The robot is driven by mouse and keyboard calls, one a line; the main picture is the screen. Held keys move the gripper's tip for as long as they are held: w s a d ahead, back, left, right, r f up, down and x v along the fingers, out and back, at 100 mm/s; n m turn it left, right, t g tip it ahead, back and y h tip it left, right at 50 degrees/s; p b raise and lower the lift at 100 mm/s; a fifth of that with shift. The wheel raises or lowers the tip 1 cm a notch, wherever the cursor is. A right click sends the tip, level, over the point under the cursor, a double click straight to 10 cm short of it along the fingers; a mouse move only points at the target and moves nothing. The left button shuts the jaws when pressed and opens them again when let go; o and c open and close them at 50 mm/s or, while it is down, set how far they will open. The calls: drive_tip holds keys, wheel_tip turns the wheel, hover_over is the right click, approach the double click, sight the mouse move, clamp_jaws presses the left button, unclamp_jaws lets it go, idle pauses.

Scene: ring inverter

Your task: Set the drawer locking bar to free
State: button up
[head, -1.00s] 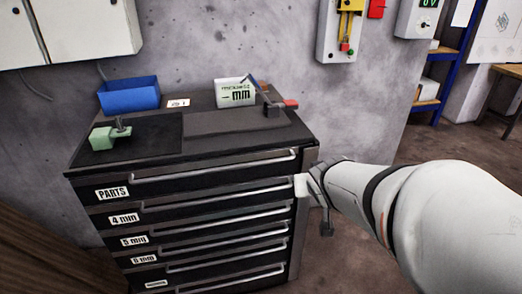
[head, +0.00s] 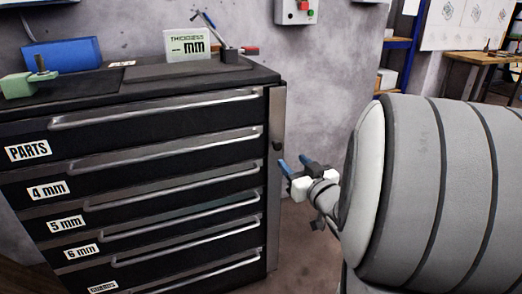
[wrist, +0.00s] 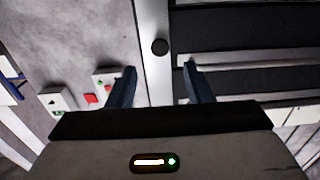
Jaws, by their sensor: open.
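The drawer locking bar (head: 277,180) is a grey upright strip along the right front edge of the black drawer cabinet (head: 160,168). It carries a dark round knob (head: 277,146), which also shows in the wrist view (wrist: 159,47). My gripper (head: 290,162) has blue fingertips. It is open and empty, just right of the bar in the head view. In the wrist view my gripper (wrist: 160,88) has its fingers spread apart, with the knob beyond them, near the middle of the gap. I see no contact with the knob or bar.
A blue bin (head: 62,54), a green clamp-like part (head: 28,82) and a thickness sign (head: 187,44) stand on the cabinet top. Drawer handles (head: 160,108) stick out left of the bar. Right of the cabinet is open floor before a grey wall.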

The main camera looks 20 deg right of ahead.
sight(279, 147)
drive_tip(key=w+p, duration=0.5)
drive_tip(key=w, duration=0.1)
drive_tip(key=shift+w+a+p, duration=0.1)
drive_tip(key=shift+w+p, duration=0.15)
drive_tip(key=shift+p, duration=0.15)
drive_tip(key=shift+w, duration=0.65)
drive_tip(key=shift+c, duration=0.5)
